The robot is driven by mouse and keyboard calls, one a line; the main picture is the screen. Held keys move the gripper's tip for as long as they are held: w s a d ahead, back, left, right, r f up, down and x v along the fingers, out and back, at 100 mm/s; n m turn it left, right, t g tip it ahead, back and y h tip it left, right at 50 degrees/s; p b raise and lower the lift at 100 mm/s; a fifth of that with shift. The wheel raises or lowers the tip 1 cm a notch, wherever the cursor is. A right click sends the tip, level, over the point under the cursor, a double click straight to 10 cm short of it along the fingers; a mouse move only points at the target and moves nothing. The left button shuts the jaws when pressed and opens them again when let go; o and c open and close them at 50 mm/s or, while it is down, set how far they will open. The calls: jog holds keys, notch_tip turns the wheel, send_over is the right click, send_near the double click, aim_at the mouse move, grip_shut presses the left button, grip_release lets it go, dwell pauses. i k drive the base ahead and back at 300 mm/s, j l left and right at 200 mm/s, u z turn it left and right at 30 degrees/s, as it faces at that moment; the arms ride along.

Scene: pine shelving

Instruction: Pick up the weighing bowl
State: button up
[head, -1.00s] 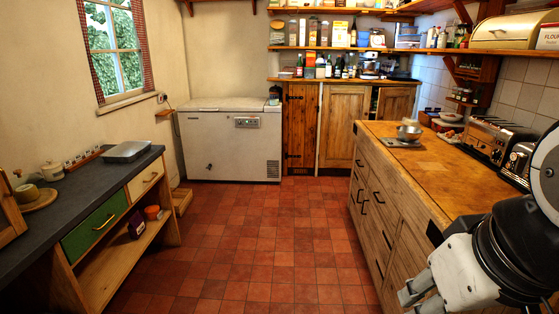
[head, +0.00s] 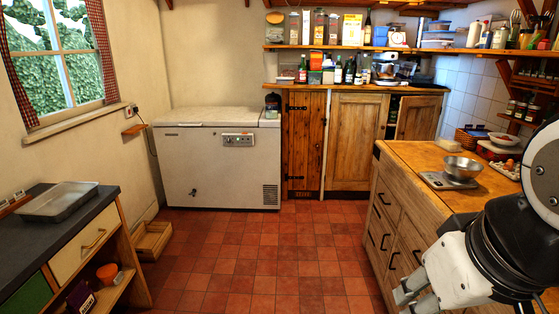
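The weighing bowl (head: 462,167) is a shiny metal bowl. It sits on a flat grey kitchen scale (head: 436,181) near the far end of the wooden counter on the right. My gripper (head: 412,299) shows at the lower right of the head view, pale and pointing down to the left. It is in front of the drawers, lower in the picture than the bowl and apart from it. Its fingers are partly cut off by the bottom edge, so I cannot tell how far they are spread.
The wooden counter (head: 408,156) has drawers facing the aisle. A basket (head: 473,137) and an egg tray (head: 507,167) lie beyond the bowl. A white chest freezer (head: 215,165) stands at the back. A dark-topped bench (head: 88,205) with a metal tray is at left. The tiled floor (head: 250,255) between is clear.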

aim_at(461, 170)
jog(key=i+z, duration=0.15)
jog(key=i, duration=0.35)
jog(key=i+j+z, duration=0.15)
jog(key=i, duration=0.35)
jog(key=i+j+z, duration=0.15)
jog(key=i+z, duration=0.25)
jog(key=i+j+z, duration=0.2)
jog(key=z, duration=0.2)
jog(key=i+j+z, duration=0.55)
jog(key=j+z, duration=0.2)
jog(key=i+j+z, duration=0.2)
jog(key=j, duration=0.15)
jog(key=j+z, duration=0.15)
jog(key=j, duration=0.2)
jog(key=i+j+z, duration=0.2)
jog(key=j, duration=0.2)
jog(key=j+z, duration=0.2)
jog(key=j, duration=0.15)
